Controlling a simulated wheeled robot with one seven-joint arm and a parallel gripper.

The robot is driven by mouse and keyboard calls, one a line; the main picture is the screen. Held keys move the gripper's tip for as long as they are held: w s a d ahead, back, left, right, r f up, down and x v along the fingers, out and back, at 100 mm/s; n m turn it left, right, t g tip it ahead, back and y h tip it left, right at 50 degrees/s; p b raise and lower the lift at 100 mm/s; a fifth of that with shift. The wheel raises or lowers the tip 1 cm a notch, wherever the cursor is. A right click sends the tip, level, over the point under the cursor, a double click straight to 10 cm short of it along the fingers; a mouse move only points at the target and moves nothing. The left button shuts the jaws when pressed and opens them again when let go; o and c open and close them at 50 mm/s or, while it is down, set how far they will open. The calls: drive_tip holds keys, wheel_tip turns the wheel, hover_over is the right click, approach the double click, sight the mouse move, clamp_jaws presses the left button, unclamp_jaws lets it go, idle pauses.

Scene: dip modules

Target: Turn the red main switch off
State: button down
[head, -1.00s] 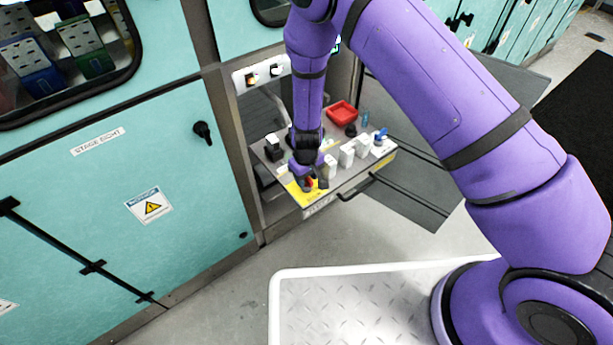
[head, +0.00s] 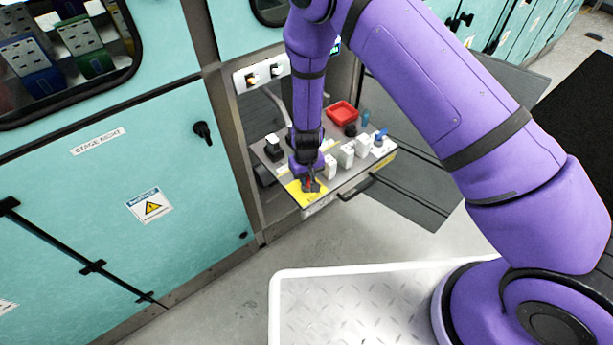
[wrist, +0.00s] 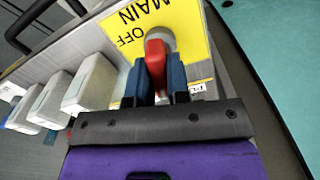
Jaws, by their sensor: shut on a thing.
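The red main switch (wrist: 155,54) has a red handle on a round grey base. It sits on a yellow plate (wrist: 192,22) lettered MAIN and OFF. In the wrist view my gripper (wrist: 157,75) has its two blue fingers on either side of the red handle, shut on it. In the head view my gripper (head: 310,184) is down at the yellow plate (head: 293,188) at the panel's front left corner, and only a bit of red shows between the fingers. The exact angle of the handle against the markings is hard to tell.
White modules (head: 347,155) stand in a row right of the switch. A black knob part (head: 273,146), a red tray (head: 342,112) and a blue-handled part (head: 380,135) are also on the pulled-out panel. A black handle (head: 357,188) juts from its front edge.

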drive_tip(key=m, duration=1.1)
drive_tip(key=shift+m, duration=2.2)
drive_tip(key=c, duration=1.1)
unclamp_jaws()
wheel_tip(320, 180, up, 11)
drive_tip(key=shift+f, duration=0.1)
